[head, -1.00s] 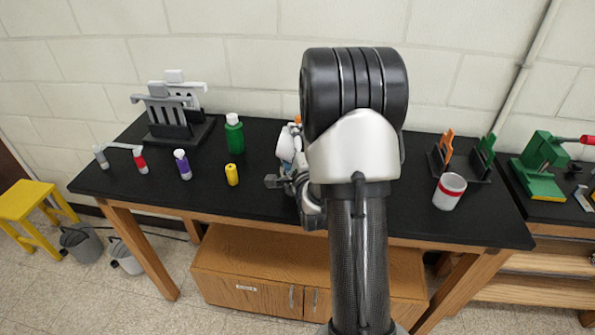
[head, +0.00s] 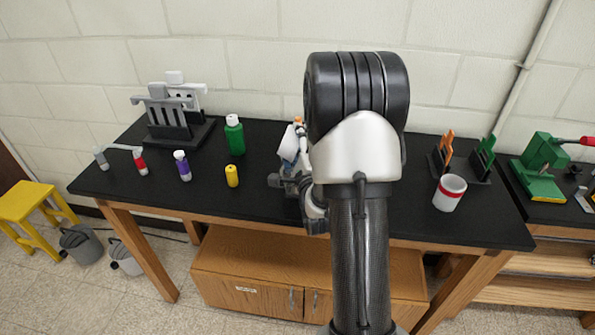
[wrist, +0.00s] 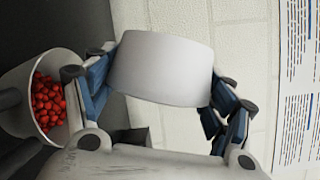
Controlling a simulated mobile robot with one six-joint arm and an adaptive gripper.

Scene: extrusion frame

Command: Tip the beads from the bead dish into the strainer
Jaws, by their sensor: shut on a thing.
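My gripper (wrist: 165,85) is shut on a plain whitish dish (wrist: 160,68), with a blue-padded finger on each side of it. I take this to be the bead dish; its inside is turned away from the wrist camera. The wrist view is strongly rolled. At its left edge is a pale round vessel (wrist: 62,138) with red beads (wrist: 48,102) inside, apparently the strainer. In the head view my gripper (head: 290,165) is above the black bench, partly behind my arm, with the whitish dish (head: 289,143) tilted in it. The strainer is hidden there by my arm.
Green (head: 234,135), yellow (head: 232,176), purple (head: 182,165) and red (head: 140,162) bottles stand left on the bench (head: 260,205). A grey rack (head: 172,112) stands behind them.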

